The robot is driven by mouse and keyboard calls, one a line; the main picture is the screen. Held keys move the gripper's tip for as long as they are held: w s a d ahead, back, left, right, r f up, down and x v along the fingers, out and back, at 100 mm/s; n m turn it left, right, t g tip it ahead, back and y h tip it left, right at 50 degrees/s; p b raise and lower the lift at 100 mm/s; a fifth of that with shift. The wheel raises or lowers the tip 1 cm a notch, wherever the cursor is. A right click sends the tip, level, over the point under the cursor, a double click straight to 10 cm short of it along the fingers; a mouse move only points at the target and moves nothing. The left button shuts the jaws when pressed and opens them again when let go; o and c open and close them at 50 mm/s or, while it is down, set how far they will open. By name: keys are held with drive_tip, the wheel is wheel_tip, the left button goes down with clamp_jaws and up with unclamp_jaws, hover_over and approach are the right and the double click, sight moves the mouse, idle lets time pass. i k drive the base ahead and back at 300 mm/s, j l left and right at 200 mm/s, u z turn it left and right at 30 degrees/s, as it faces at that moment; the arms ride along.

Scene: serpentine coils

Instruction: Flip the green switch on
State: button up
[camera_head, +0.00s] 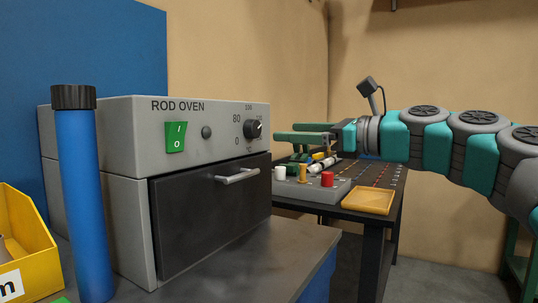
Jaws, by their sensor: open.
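The green switch (176,137) is a rocker on the front panel of the grey rod oven (120,140), marked I at the top and O at the bottom. I cannot clearly tell which half is pressed in. My gripper (283,132) is open and empty, its green fingers pointing left. It is right of the oven's front panel, at about the switch's height in the picture, and apart from the switch. Nothing hides the switch.
The oven has a small round button (207,132), a black dial (253,129) and a door handle (237,177). A blue tube (84,200) stands at the left, beside a yellow bin (22,240). An orange tray (368,200) lies on the dark table behind. The bench before the oven is clear.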

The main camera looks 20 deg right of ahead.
sight(175, 131)
drive_tip(key=k+l, duration=0.35)
drive_tip(key=l, duration=0.15)
drive_tip(key=k+l, duration=0.4)
drive_tip(key=l, duration=0.1)
